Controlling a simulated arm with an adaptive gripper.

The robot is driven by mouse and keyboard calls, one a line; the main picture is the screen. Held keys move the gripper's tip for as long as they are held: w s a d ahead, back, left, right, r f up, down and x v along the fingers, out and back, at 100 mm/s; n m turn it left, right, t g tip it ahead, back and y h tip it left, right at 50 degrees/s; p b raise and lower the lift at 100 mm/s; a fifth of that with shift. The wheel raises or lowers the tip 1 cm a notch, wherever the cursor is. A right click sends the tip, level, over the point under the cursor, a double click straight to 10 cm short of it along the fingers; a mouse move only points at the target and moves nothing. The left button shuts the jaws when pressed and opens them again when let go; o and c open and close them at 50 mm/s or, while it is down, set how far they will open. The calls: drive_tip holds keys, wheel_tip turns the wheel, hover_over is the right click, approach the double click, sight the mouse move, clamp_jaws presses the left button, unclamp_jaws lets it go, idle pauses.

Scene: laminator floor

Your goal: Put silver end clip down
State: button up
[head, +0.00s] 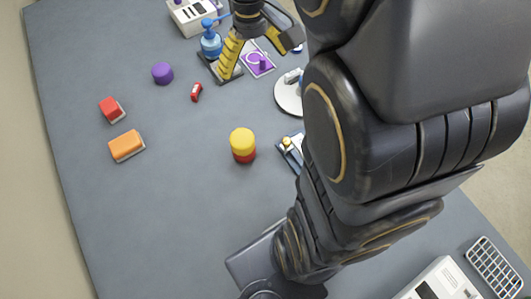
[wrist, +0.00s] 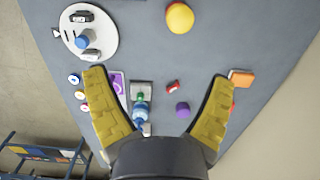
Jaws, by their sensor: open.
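My gripper (head: 262,57) is open above the far part of the grey table, near a purple card and a blue pump bottle. The wrist view shows its two yellow fingers (wrist: 158,78) spread wide with nothing held between them. A white round plate (head: 288,99) lies right of the gripper, partly hidden by my arm. In the wrist view the plate (wrist: 105,33) is at upper left and carries small silver and dark clip-like pieces (wrist: 82,17) (wrist: 91,53) and a blue cylinder (wrist: 82,42). I cannot tell which piece is the silver end clip.
The blue pump bottle (head: 211,42) and purple card (head: 258,63) are close to the gripper. A yellow-topped red cylinder (head: 242,145), small red piece (head: 196,92), purple cylinder (head: 162,73), orange block (head: 126,146) and red block (head: 111,109) stand apart. The table's near left is clear.

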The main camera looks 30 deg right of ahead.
drive_tip(key=s+a+r, duration=0.1)
drive_tip(key=s+a, duration=0.3)
drive_tip(key=s, duration=0.4)
drive_tip(key=s+a+r, duration=0.1)
drive_tip(key=s+a, duration=0.3)
drive_tip(key=s, duration=0.5)
drive_tip(key=shift+a+r+g, duration=0.15)
drive_tip(key=shift+a+g, duration=0.15)
